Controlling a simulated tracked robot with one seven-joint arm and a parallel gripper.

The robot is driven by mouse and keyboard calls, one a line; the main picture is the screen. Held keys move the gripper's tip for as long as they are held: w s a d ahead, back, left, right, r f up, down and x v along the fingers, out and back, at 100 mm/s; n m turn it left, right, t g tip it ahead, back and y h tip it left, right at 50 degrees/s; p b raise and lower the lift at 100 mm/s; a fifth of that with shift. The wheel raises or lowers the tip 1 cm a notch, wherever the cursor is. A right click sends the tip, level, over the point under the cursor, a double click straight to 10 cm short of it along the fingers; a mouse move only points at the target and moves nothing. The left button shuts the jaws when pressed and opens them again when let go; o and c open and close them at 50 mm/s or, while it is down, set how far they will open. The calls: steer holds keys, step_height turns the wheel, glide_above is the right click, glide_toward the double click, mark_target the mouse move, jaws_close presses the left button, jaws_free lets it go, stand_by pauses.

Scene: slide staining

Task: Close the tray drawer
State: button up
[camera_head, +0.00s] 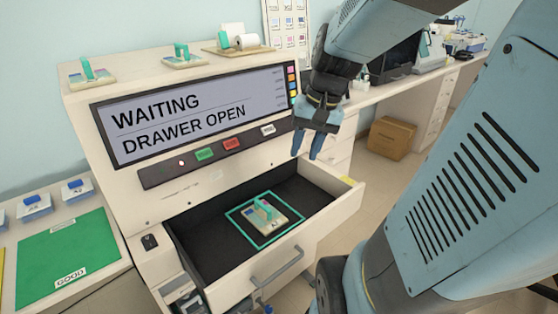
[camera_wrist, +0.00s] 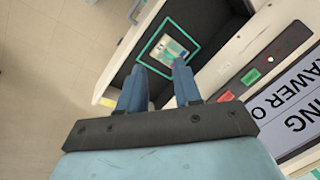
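The tray drawer (camera_head: 335,205) of the white staining machine is pulled out, with a dark inside and a grey bar handle (camera_head: 277,267) on its front. A slide tray with a green grip (camera_head: 262,213) lies inside a green square outline on the drawer floor. The machine's screen (camera_head: 188,112) reads "WAITING / DRAWER OPEN". My gripper (camera_head: 307,157) hangs above the drawer's back right part, apart from it, fingers pointing down. In the wrist view my gripper (camera_wrist: 157,82) has its two fingers apart with nothing held, and the slide tray (camera_wrist: 168,50) shows beyond them.
Green, red and white buttons (camera_head: 232,143) sit under the screen. A green mat marked GOOD (camera_head: 65,255) lies on the left counter. A cardboard box (camera_head: 391,138) stands on the floor behind at right. Floor right of the drawer looks clear. My arm covers much of the right side.

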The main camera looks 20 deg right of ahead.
steer(key=w+d+f+m+y, duration=0.1)
steer(key=d+f+m, duration=0.1)
steer(key=f, duration=0.1)
steer(key=w+d+f+m+y, duration=0.2)
steer(key=d, duration=0.1)
steer(key=w+d+f+m+g+y, duration=0.1)
steer(key=d+f+m+y, duration=0.1)
steer(key=f, duration=0.1)
steer(key=shift+w+d+f, duration=0.25)
steer(key=shift+d+f, duration=0.05)
steer(key=shift+f, duration=0.05)
jaws_close()
steer(key=w+d+f+m+t+y, duration=0.1)
steer(key=d+f+m+t+y, duration=0.3)
steer(key=d+f+m, duration=0.45)
steer(key=s+d+f+m+t, duration=0.4)
steer(key=d+f+m+t, duration=0.25)
steer(key=d+f, duration=0.45)
steer(key=m+t+h, duration=0.6)
steer(key=m, duration=0.1)
glide_toward(351, 206)
steer(key=x, duration=0.7)
steer(key=shift+s+a+r, duration=0.1)
steer(key=shift+a+r, duration=0.05)
steer(key=shift+r, duration=0.1)
